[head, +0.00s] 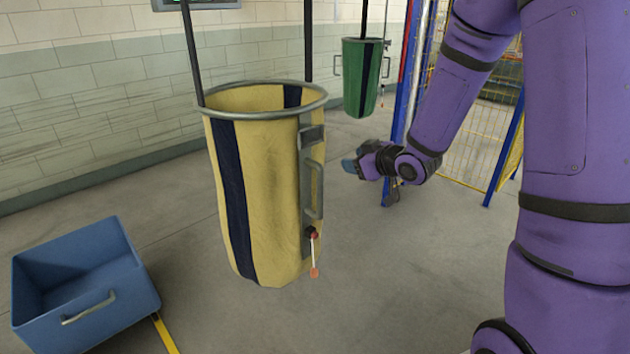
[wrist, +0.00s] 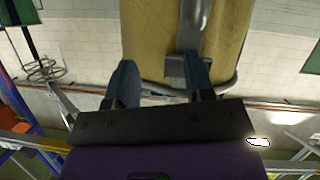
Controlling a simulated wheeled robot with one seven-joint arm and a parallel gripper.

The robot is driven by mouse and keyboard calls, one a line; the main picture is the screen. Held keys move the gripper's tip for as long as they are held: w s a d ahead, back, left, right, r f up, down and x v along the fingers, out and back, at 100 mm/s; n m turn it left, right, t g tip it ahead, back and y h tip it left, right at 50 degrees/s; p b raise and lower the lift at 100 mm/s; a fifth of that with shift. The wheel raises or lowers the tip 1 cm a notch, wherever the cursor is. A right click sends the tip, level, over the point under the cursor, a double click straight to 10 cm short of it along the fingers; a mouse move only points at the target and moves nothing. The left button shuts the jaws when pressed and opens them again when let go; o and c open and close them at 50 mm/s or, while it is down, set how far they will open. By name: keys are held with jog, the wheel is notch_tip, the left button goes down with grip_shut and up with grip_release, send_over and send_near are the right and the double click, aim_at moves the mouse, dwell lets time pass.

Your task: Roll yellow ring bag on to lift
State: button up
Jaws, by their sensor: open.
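The yellow ring bag (head: 275,180) hangs upright from two dark straps, with a grey metal ring around its open mouth. It has dark blue vertical stripes, a grey handle (head: 315,189) on its right side and a small red-tipped pull cord (head: 314,258) below that. My gripper (head: 350,166) is to the right of the bag, apart from it, at about handle height. In the wrist view the gripper (wrist: 162,85) is open and empty, its two dark fingers toward the yellow bag (wrist: 152,35) and its grey handle (wrist: 192,25). The lift cannot be made out.
A blue bin (head: 85,280) stands on the floor at the lower left, near a yellow floor line (head: 165,333). A green bag (head: 361,78) hangs farther back. Blue posts and yellow mesh fencing (head: 480,125) stand behind my arm. The floor around the yellow bag is mostly clear.

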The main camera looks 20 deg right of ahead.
notch_tip(320, 180, down, 9)
jog(key=s+a+t+y, duration=0.1)
jog(key=a+y, duration=0.1)
jog(key=y, duration=0.4)
jog(key=x, duration=1)
jog(key=shift+w+r+n, duration=0.2)
jog(key=shift+r+n, duration=0.1)
jog(key=shift+r, duration=0.1)
jog(key=shift+a, duration=0.15)
jog(key=shift+c, duration=0.5)
grip_shut()
